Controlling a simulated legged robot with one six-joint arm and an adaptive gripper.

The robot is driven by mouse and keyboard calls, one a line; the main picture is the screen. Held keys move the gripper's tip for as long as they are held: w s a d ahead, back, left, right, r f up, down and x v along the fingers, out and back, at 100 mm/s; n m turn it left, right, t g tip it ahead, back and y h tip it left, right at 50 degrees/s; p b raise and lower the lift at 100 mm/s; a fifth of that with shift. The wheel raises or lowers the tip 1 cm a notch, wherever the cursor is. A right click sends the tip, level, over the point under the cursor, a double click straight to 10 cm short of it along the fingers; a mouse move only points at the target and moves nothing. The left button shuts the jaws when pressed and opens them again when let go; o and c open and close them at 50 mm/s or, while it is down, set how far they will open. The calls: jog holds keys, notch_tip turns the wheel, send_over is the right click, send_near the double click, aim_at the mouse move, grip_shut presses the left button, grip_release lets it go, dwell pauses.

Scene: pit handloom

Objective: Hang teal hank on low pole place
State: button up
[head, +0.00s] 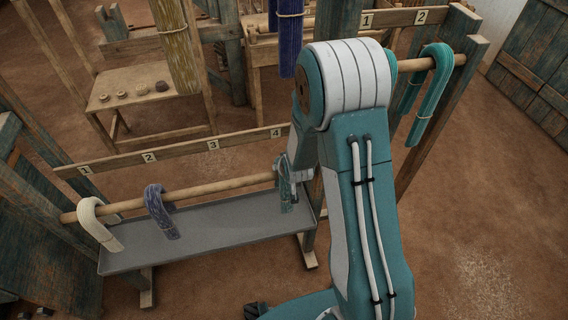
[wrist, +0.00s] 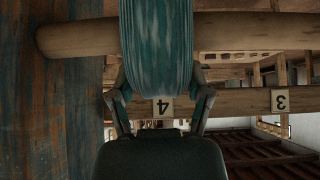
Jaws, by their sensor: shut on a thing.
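A mottled teal hank (head: 285,190) is at the right end of the low pole (head: 220,188), by label 4. It also shows in the wrist view (wrist: 158,50), passing in front of the pole (wrist: 240,32); its upper loop is out of that frame. My gripper (wrist: 160,88) is shut on the hank, one finger on each side. In the head view my arm hides much of the gripper. Another, plainer teal hank (head: 428,92) hangs on the high pole at the right, below label 2.
A cream hank (head: 98,224) and a blue-grey hank (head: 160,212) hang on the low pole near labels 1 and 2. The pole by label 3 is bare. A grey tray (head: 215,230) lies beneath. Yellow (head: 180,50) and navy (head: 290,40) hanks hang at the top.

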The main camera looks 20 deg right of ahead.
jog(key=o, duration=1.2)
jog(key=shift+r, duration=0.1)
jog(key=shift+r, duration=2.95)
jog(key=s+r+g, duration=0.2)
jog(key=s+r, duration=1.6)
jog(key=r, duration=0.3)
jog(key=s+r, duration=0.3)
jog(key=s, duration=0.6)
jog(key=shift+s+r, duration=0.15)
jog(key=shift+s, duration=0.1)
